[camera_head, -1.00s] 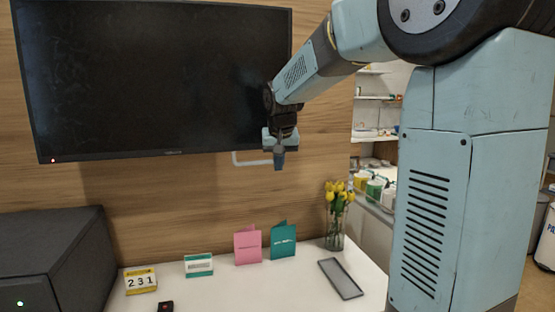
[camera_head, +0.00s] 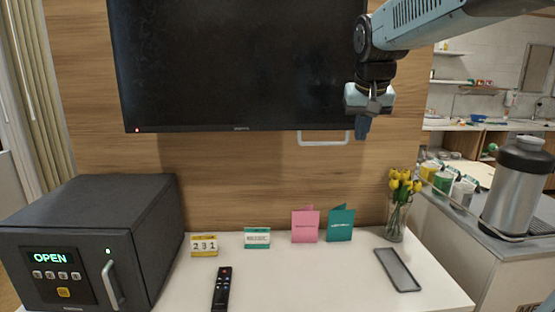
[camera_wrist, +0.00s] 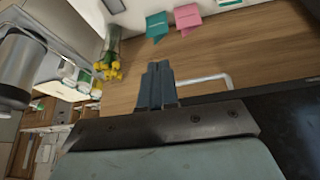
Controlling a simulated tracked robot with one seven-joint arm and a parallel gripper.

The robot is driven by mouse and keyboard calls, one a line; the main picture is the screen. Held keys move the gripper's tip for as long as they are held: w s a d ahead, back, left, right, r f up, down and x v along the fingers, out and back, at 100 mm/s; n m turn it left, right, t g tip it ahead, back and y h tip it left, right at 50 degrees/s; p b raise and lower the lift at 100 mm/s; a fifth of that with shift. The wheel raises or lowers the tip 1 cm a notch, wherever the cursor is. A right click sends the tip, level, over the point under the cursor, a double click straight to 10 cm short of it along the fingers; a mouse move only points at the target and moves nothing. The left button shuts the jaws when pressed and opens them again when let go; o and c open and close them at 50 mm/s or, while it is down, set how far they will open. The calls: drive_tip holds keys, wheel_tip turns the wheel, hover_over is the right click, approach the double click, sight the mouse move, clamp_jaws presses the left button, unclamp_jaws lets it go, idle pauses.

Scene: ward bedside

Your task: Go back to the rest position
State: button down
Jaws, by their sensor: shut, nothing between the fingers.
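My gripper (camera_head: 362,127) hangs in the air in front of the wood panel wall, at the lower right corner of the dark TV screen (camera_head: 240,65). Its fingers point down and are shut with nothing between them. In the wrist view the closed fingers (camera_wrist: 157,85) show near the middle, with the wood wall behind them. The arm reaches in from the upper right of the head view.
Below is a white table (camera_head: 300,285) with a safe (camera_head: 90,240) reading OPEN, a remote (camera_head: 221,289), cards, a grey tray (camera_head: 398,270) and a vase of yellow tulips (camera_head: 397,205). A white wall rail (camera_head: 323,140) is left of my gripper. A steel urn (camera_head: 518,190) stands right.

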drive_tip(key=s+f, duration=0.5)
drive_tip(key=s, duration=0.4)
drive_tip(key=s+f+n, duration=0.1)
drive_tip(key=s+f, duration=0.5)
drive_tip(key=s, duration=0.4)
drive_tip(key=shift+s+d+f+y, duration=0.25)
drive_tip(key=shift+d+f+y, duration=0.05)
drive_tip(key=shift+d+y, duration=0.15)
drive_tip(key=c, duration=1.8)
unclamp_jaws()
